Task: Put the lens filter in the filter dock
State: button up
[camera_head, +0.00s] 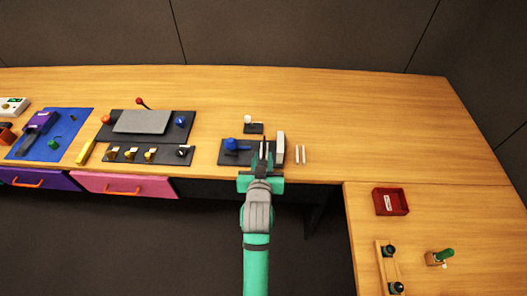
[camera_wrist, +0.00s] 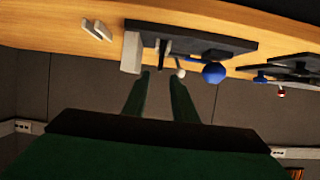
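My gripper (camera_head: 266,150) is over the right part of a dark panel (camera_head: 229,158) on the wooden table. In the wrist view its two green fingers are apart, with a clear gap between the tips (camera_wrist: 161,76). A thin dark upright piece (camera_wrist: 163,48) on the panel lies just beyond the gap; I cannot tell whether it touches a finger. I cannot tell for certain which thing is the lens filter. Two thin parallel pale strips (camera_head: 300,154) stand right of the panel, possibly the filter dock; a pale block (camera_wrist: 97,30) shows there in the wrist view.
The dark panel carries a blue ball (camera_head: 232,145) and a tall pale block (camera_head: 281,148) close to my gripper. A white-knobbed piece (camera_head: 249,120) stands behind. A larger control panel (camera_head: 145,124) is left. A red tray (camera_head: 390,201) is right. The table's back right is clear.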

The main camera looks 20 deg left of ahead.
jog(key=s+d+f+m+t+h, duration=0.1)
jog(key=s+d+f, duration=0.4)
jog(key=s, duration=0.5)
jog(key=s+d+f+m+h, duration=0.1)
jog(key=s+d+f, duration=0.2)
jog(key=s+d, duration=0.45)
jog(key=s+d+r+h, duration=0.1)
jog(key=s+d+r, duration=0.1)
jog(key=s, duration=0.7)
jog(key=s+d+r+m+t, duration=0.1)
jog(key=s+d+r, duration=0.1)
jog(key=s, duration=0.8)
jog(key=shift+d+r+h, duration=0.3)
jog(key=shift+r+h, duration=0.05)
jog(key=shift+h, duration=0.05)
jog(key=shift+w, duration=0.15)
jog(key=shift+c, duration=0.3)
